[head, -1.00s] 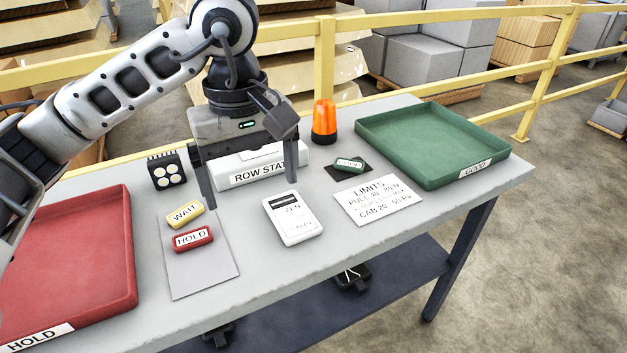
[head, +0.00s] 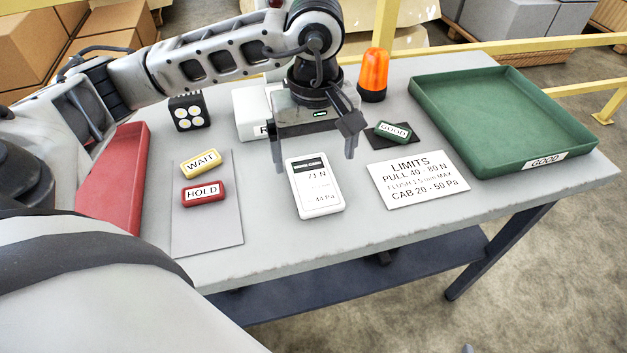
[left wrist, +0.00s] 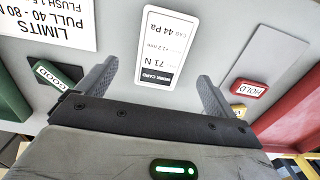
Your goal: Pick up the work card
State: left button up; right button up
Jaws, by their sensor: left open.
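The work card (head: 315,187) is a white slab with a black header and readings of 71 N and 44 Pa. It lies flat on the grey table in the middle of the head view. It also shows in the left wrist view (left wrist: 166,48), where its header reads WORK CARD. My left gripper (head: 315,165) is open, its fingers pointing down on either side of the card's far end. In the left wrist view the open fingers (left wrist: 158,82) lie left and right of the card, apart from it. My right gripper does not show.
A LIMITS sign (head: 418,180) and a green GOOD tag (head: 393,131) lie to the right, before a green tray (head: 500,115). A yellow WAIT tag (head: 201,163) and red HOLD tag (head: 203,193) lie left on a grey mat (head: 207,235). An orange beacon (head: 374,72) stands behind.

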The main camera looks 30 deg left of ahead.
aim_at(314, 180)
pick_arm(q)
jog(key=shift+s+f+p, duration=0.15)
jog(key=shift+f+p, duration=0.25)
jog(key=shift+f, duration=2.25)
jog(key=c, duration=1.1)
